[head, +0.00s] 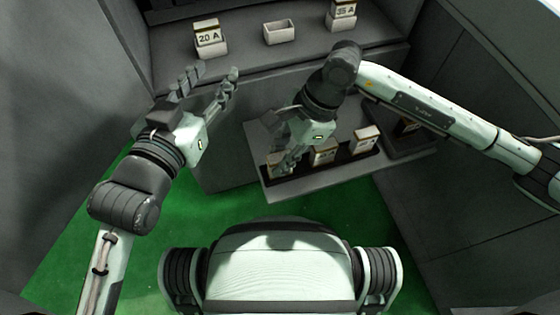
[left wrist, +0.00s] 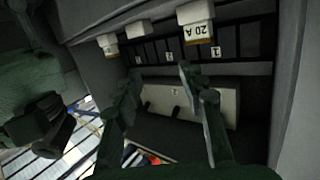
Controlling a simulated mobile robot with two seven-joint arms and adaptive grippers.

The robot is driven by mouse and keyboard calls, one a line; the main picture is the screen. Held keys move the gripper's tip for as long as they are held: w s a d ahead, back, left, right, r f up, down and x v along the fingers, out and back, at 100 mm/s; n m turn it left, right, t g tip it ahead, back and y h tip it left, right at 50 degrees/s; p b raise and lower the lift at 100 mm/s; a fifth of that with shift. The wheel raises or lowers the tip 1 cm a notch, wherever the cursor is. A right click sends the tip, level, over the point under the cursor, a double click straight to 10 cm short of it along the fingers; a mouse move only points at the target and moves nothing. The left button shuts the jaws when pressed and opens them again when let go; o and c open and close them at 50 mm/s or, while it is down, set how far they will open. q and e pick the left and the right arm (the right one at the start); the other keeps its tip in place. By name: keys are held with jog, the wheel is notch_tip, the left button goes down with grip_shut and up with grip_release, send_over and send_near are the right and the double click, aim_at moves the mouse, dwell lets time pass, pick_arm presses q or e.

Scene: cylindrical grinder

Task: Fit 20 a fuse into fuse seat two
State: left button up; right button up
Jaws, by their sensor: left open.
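A fuse marked 20 A (head: 208,36) stands upright in the left seat on the back shelf; it also shows upside down in the left wrist view (left wrist: 198,33). The middle seat (head: 279,33) is an open, empty pale box. My left gripper (head: 211,74) is open and empty, in front of and below the 20 A fuse; its spread fingers also show in the left wrist view (left wrist: 158,72). My right gripper (head: 286,164) is down at the left fuse (head: 273,158) on the lower tray. Its fingers partly cover that fuse, and their opening is unclear.
A 35 A fuse (head: 342,12) stands in the right seat. On the lower tray (head: 318,183) are a middle fuse (head: 324,153) and a right fuse (head: 366,140). A dark tray (head: 410,139) lies further right. Grey walls enclose both sides.

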grip_shut()
jog(key=shift+r, duration=0.1)
